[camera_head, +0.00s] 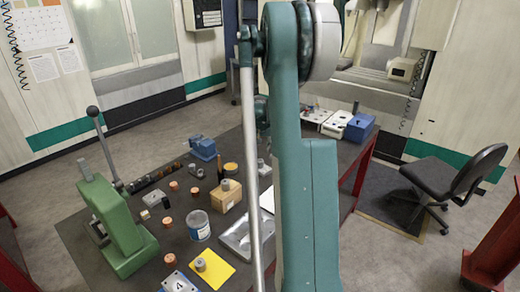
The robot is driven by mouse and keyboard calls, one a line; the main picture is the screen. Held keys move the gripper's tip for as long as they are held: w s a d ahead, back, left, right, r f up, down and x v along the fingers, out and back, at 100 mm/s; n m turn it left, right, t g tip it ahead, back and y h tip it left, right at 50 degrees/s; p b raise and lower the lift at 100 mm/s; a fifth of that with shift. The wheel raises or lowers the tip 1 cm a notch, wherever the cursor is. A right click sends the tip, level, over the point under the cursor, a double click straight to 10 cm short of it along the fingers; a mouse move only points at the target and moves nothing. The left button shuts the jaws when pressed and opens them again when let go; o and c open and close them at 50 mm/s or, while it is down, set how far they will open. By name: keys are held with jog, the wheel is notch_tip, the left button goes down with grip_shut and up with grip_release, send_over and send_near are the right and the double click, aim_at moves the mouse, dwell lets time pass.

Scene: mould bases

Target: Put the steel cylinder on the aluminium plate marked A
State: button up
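A light plate marked A (179,283) lies at the bottom edge of the view, partly cut off. A short grey steel-looking cylinder (200,264) stands on a yellow sheet (219,268) just right of it, apart from the plate's letter. Another small grey cylinder (225,185) sits on a wooden block (226,202) farther back. I cannot tell from looks alone which one is the steel cylinder. My gripper does not show; my large green arm fills the middle of the view and hides part of the table.
A green lever press (118,225) stands at the table's left. Blue items (203,148) stand at the back. A black chair (460,180) is at the right.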

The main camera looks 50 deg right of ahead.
dwell(0.3)
jog(key=s+a+r+n+t, duration=0.15)
jog(key=a+r, duration=0.45)
jog(key=a, duration=0.7)
jog(key=a+r+n+y, duration=0.15)
jog(key=a+r, duration=0.35)
jog(key=a, duration=0.8)
jog(key=s+a+r+n+t, duration=0.15)
jog(key=a+r, duration=0.45)
jog(key=a, duration=0.6)
jog(key=s+a+f+n+y, duration=0.1)
jog(key=s+a+n, duration=0.2)
jog(key=s+a, duration=0.7)
jog(key=s+a+f+n+t+y, duration=0.1)
jog(key=s+a+f+n, duration=0.1)
jog(key=s+a, duration=0.9)
jog(key=a+n, duration=0.1)
jog(key=a, duration=0.7)
jog(key=shift+s+a, duration=0.15)
jog(key=shift+s, duration=0.1)
jog(key=shift+o, duration=0.7)
